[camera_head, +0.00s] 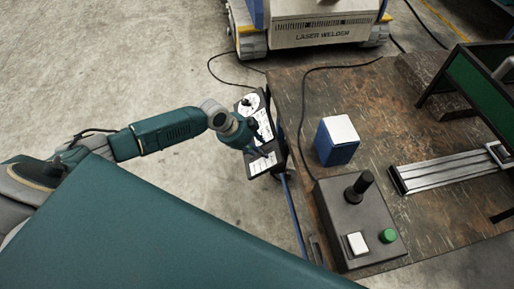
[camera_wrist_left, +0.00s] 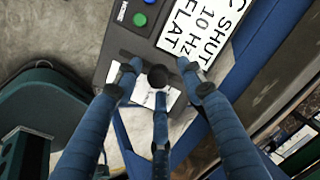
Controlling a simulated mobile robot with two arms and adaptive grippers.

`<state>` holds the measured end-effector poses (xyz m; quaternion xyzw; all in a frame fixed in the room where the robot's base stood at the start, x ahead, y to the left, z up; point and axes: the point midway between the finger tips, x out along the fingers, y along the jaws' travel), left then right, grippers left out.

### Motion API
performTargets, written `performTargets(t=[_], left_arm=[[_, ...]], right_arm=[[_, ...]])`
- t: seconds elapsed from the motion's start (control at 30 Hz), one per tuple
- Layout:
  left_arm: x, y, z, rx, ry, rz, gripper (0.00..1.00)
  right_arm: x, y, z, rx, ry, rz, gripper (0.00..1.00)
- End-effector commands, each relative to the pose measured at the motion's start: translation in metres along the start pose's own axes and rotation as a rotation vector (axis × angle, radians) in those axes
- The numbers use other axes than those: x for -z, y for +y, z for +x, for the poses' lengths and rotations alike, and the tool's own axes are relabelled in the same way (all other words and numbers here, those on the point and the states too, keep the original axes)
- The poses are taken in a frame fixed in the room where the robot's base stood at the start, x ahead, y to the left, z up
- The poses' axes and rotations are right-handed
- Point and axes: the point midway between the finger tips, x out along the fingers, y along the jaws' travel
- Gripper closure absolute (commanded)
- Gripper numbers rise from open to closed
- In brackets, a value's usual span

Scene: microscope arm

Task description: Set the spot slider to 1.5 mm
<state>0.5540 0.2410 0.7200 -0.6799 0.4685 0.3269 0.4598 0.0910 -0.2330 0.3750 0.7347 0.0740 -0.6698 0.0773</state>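The black control panel (camera_head: 279,158) with white labels hangs at the left edge of the table in the head view. My left gripper (camera_head: 262,150) is over its lower part. In the left wrist view the panel (camera_wrist_left: 113,50) carries a round black knob (camera_wrist_left: 158,76), which may be the spot slider. The three blue fingers of my left gripper (camera_wrist_left: 162,82) stand spread around this knob, with visible gaps, so it looks open. A white scale plate (camera_wrist_left: 147,97) under the knob is mostly hidden, and I cannot read the setting. My right gripper is not in view.
A green button (camera_wrist_left: 139,20) and a label reading SHUT, 10 Hz, FLAT (camera_wrist_left: 205,25) are close to the fingers. On the table (camera_head: 400,125) stand a blue-and-white box (camera_head: 337,141) and a grey joystick box (camera_head: 340,215). A laser welder (camera_head: 320,30) stands behind.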

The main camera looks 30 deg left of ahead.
Motion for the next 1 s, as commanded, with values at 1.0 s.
performTargets(t=[1.0], left_arm=[[-0.001,0.000,-0.119,-0.001,-0.002,0.001,0.61]], right_arm=[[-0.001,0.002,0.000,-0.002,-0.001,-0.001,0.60]])
